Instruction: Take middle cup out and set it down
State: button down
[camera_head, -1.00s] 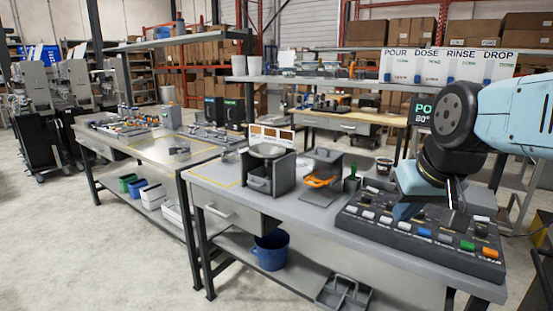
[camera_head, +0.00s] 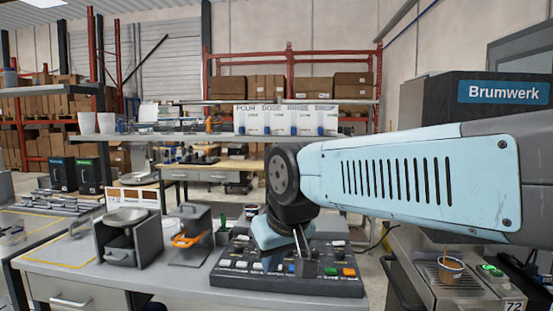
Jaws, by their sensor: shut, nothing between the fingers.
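A cup (camera_head: 451,270) with brown contents and a stick in it stands on the tray of the Brumwerk machine (camera_head: 503,91) at the lower right. It is the only cup I make out there; my arm hides much of the machine, so I cannot tell whether it is the middle one. My gripper (camera_head: 304,258) points down over the button panel (camera_head: 290,282), left of the cup and well apart from it. Its fingers are shut and empty. I cannot tell whether the fingertips touch the panel.
A grey box with a round pan (camera_head: 125,216) and a grey holder with an orange handle (camera_head: 187,240) stand on the bench left of the panel. Labelled dispensers (camera_head: 290,119) stand on a shelf behind. White cups (camera_head: 87,122) stand on that shelf's left end. A floor gap separates bench and machine.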

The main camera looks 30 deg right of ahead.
aim_at(449, 274)
jog(key=z, duration=0.7)
